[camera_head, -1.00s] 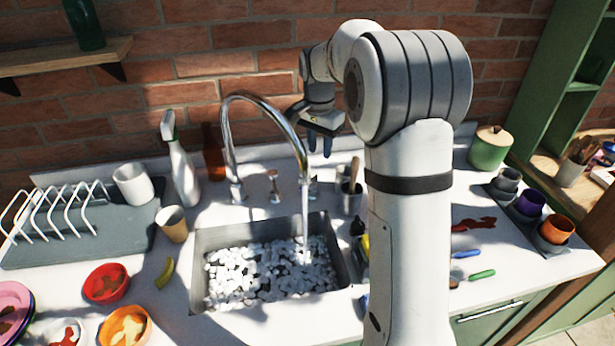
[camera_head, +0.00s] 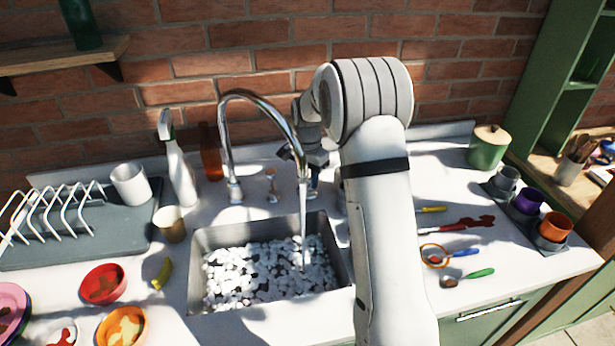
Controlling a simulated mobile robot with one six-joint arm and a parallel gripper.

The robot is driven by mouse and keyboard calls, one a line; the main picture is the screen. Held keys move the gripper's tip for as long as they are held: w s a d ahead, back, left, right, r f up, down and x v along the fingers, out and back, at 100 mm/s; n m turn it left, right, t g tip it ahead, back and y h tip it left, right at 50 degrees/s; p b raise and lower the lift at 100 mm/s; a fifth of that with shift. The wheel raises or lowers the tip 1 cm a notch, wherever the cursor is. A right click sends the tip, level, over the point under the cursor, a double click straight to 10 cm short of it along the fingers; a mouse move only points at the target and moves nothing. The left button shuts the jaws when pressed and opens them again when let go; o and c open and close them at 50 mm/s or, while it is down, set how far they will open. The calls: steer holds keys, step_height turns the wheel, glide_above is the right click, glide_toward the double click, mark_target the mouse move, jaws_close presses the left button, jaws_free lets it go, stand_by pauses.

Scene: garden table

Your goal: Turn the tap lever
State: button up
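The tap is a tall curved chrome spout (camera_head: 229,135) behind the sink (camera_head: 196,270), with water running from its end into the basin. A small copper-coloured handle (camera_head: 271,186) stands upright on the counter between the tap's two feet. My gripper (camera_head: 312,180) points down behind the running end of the spout, close to the tap's right foot, to the right of the copper-coloured handle and apart from it. The spout and water partly cover the gripper. Its fingertips are small and dark, so I cannot tell their opening or whether they touch anything.
White pebble-like pieces fill the sink bottom. A spray bottle (camera_head: 178,170), brown bottle (camera_head: 211,152), white mug (camera_head: 131,184) and dish rack (camera_head: 55,215) stand left. Utensils and a purple cup (camera_head: 528,202) are right. My arm hides the counter right of the sink.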

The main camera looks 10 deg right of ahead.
mark_target(309, 180)
jaws_close()
stand_by(0.4)
steer(key=shift+s+d+n+b, duration=0.1)
steer(key=shift+n+b, duration=0.3)
steer(key=shift+n, duration=0.6)
jaws_free()
steer(key=shift+r, duration=0.1)
steer(key=shift+r+b, duration=0.45)
steer(key=shift+r, duration=3.4)
